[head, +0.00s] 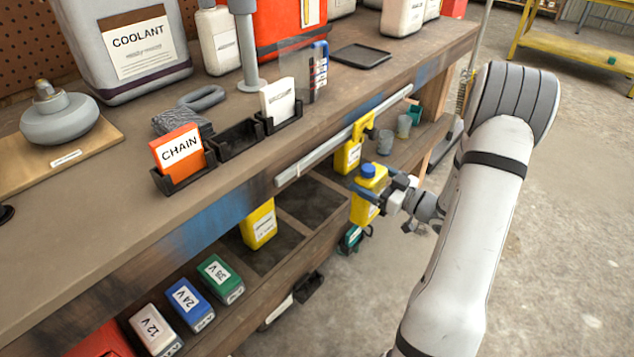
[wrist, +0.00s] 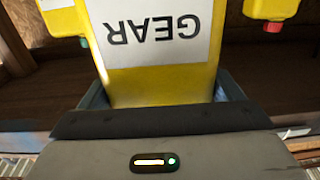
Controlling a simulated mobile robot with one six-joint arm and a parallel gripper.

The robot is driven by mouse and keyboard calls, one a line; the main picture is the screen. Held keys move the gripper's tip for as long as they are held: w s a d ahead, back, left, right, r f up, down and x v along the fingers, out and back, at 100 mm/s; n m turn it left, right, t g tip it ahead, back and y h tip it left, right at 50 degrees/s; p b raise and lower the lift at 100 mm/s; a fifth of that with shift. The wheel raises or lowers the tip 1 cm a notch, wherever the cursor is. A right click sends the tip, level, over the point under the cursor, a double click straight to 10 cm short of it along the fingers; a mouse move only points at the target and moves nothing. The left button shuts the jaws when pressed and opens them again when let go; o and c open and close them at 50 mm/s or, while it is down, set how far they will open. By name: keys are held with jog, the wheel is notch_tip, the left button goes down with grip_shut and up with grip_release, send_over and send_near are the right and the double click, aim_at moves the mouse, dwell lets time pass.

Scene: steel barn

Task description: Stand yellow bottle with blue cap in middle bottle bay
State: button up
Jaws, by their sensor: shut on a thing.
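The yellow bottle with blue cap (head: 367,194) is in my gripper (head: 392,195), upright, in front of the lower shelf. In the wrist view the bottle (wrist: 160,85) fills the middle between the jaws, its GEAR label upside down. The middle bottle bay (head: 316,204) looks like an empty dark recess on the shelf, left of the held bottle in the head view. A yellow bottle (head: 258,226) stands in the bay to its left. Another yellow bottle (head: 348,154) stands farther right, partly hidden by a rail.
A grey rail (head: 330,143) runs along the workbench edge above the bays. White, blue and green battery boxes (head: 187,303) line the lower shelf at left. Grey cups (head: 386,142) stand beyond the right yellow bottle. The concrete floor (head: 565,250) at right is open.

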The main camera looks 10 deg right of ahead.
jog(key=f+b+x, duration=0.3)
jog(key=b+x, duration=0.3)
jog(key=x, duration=1)
jog(key=shift+w, duration=0.3)
jog(key=shift+d+f, duration=0.1)
jog(key=shift+f, duration=0.05)
jog(key=shift+f, duration=0.15)
jog(key=o, duration=1.9)
